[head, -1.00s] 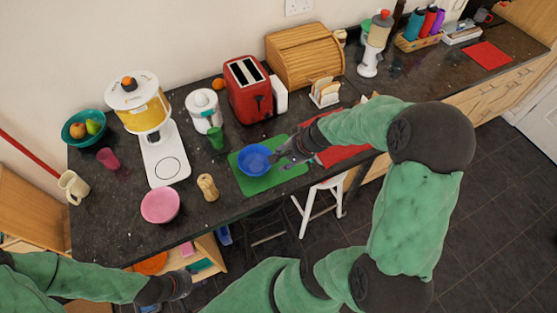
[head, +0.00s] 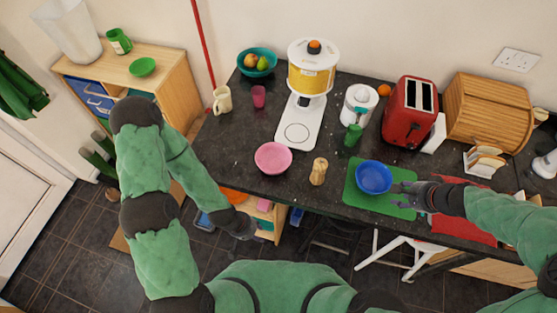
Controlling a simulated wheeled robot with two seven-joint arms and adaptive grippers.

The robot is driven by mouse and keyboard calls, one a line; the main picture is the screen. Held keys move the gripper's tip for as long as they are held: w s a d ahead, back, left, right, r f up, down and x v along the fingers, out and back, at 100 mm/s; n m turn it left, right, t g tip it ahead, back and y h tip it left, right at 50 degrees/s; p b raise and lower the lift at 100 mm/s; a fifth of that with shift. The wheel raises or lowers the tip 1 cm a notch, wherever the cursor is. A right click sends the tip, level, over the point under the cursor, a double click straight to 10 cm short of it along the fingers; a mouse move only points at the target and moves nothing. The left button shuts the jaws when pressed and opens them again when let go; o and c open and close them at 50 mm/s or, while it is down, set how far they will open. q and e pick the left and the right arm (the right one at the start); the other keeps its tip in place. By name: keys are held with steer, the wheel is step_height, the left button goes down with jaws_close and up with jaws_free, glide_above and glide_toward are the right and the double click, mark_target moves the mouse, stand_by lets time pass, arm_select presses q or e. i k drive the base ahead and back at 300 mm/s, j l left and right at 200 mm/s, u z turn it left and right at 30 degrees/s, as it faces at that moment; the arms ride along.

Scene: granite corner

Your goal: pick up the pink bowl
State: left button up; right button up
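The pink bowl (head: 273,158) stands upright on the dark counter, near its front edge and left of the wooden pepper mill. My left gripper (head: 246,231) is low in front of the counter edge, below and left of the pink bowl and apart from it. It is dark and small in view, and I cannot make out its finger gap. My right gripper (head: 404,196) is just right of the blue bowl (head: 374,177), over the green mat (head: 398,210). Its fingers look spread, with nothing between them.
A white and yellow appliance (head: 299,122) stands behind the pink bowl, and the pepper mill (head: 318,171) to its right. Counter left of the pink bowl is clear.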

mark_target(273, 158)
steer(key=j, duration=1.6)
steer(key=i, duration=0.05)
